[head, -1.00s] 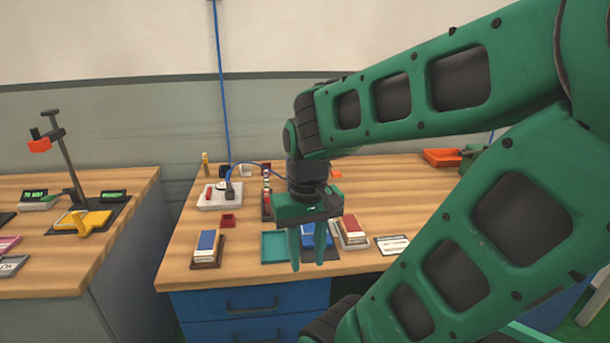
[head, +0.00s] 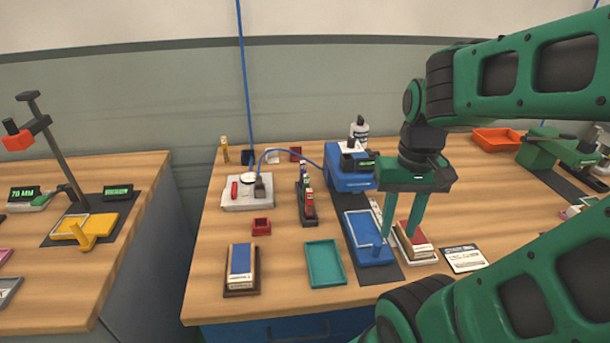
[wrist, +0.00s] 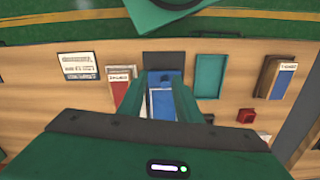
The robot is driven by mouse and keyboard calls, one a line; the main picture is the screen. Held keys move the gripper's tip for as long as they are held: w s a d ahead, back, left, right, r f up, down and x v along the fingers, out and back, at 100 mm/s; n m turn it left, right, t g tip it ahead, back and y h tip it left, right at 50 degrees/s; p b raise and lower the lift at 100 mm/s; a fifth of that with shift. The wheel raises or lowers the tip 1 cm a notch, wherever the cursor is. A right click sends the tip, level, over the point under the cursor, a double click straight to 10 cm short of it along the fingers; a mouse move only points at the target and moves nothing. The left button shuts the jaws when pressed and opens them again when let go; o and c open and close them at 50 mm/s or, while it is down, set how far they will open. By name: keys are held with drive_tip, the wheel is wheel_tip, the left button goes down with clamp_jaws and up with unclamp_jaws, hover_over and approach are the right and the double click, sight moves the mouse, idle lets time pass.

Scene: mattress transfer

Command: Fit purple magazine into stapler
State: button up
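A blue machine (head: 349,168) that may be the stapler stands on a dark mat, with a blue tray (head: 366,228) in front of it. A dark rack (head: 309,217) to its left holds several small coloured pieces (head: 307,190). They are too small to tell which, if any, is the purple magazine. My gripper (head: 398,240) is open and empty, pointing down in front of the blue tray's right side in the head view. In the wrist view my gripper (wrist: 157,88) has its fingers apart, with the blue tray (wrist: 160,102) showing between them.
A teal tray (head: 325,264), a blue-topped book stack (head: 242,268) and a small red box (head: 261,227) lie left of the mat. A red-topped stack (head: 414,243) and a white card (head: 463,259) lie right. A green machine (head: 555,148) and orange bin (head: 497,138) stand farther right.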

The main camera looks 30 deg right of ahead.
drive_tip(key=shift+o, duration=1.2)
drive_tip(key=shift+a, duration=0.1)
drive_tip(key=r, duration=0.1)
drive_tip(key=m+t+y, duration=0.2)
drive_tip(key=m+y, duration=0.2)
drive_tip(key=m, duration=1.2)
approach(302, 169)
drive_tip(key=w, duration=0.1)
drive_tip(key=x, duration=0.5)
drive_tip(key=shift+w+d+f, duration=0.1)
drive_tip(key=shift+d+f, duration=0.05)
drive_tip(key=shift+d, duration=0.1)
drive_tip(key=shift+d+x, duration=0.15)
drive_tip(key=shift+x, duration=1.25)
drive_tip(key=shift+d+x, duration=0.1)
drive_tip(key=shift+x, duration=1.35)
drive_tip(key=shift+f, duration=0.1)
drive_tip(key=shift+c, duration=0.3)
clamp_jaws()
